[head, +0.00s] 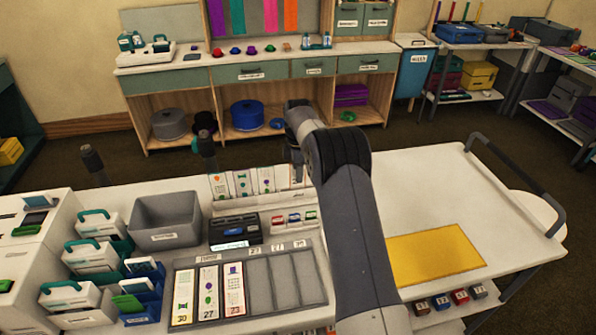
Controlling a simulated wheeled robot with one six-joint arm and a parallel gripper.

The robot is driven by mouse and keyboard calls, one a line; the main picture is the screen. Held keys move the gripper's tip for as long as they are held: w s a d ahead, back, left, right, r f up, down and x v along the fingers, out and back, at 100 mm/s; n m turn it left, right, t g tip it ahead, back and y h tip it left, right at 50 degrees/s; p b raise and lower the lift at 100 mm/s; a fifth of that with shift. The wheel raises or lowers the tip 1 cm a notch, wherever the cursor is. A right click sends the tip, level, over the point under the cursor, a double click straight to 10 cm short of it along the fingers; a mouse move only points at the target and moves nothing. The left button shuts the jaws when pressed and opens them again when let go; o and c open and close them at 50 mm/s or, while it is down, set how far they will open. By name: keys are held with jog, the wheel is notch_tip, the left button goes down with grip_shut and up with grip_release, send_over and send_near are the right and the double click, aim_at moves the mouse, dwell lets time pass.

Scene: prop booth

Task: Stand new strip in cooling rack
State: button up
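Several printed white strips (242,184) stand upright side by side in a low white rack (262,203) behind the dark tray. My gripper (297,172) points down at the right end of this rack. Its fingers are small and partly merge with the dark wrist, so I cannot tell whether they are open or hold a strip. A black device (235,229) sits in front of the rack, with a pale glowing bar along its front edge. More printed strips (208,291) lie flat in the left slots of a grey slotted tray (310,290); its right slots look empty.
A grey bin (166,219) and white-and-green carriers (95,256) stand at the left. Small coloured blocks (294,218) lie right of the device. A yellow mat (434,255) lies on the right; the white tabletop (425,190) around it is clear. My arm hides part of the middle.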

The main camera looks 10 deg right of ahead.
notch_tip(320, 180, up, 11)
jog(key=shift+f+b, duration=0.1)
jog(key=shift+b, duration=0.45)
dwell(0.4)
notch_tip(320, 180, down, 10)
jog(key=p, duration=0.1)
dwell(0.3)
jog(key=shift+f, duration=0.2)
notch_tip(320, 180, up, 10)
jog(key=shift+b, duration=0.5)
notch_tip(320, 180, down, 10)
jog(key=p, duration=0.1)
notch_tip(320, 180, up, 10)
jog(key=p, duration=0.5)
jog(key=shift+f, duration=0.15)
jog(key=shift+s, duration=0.1)
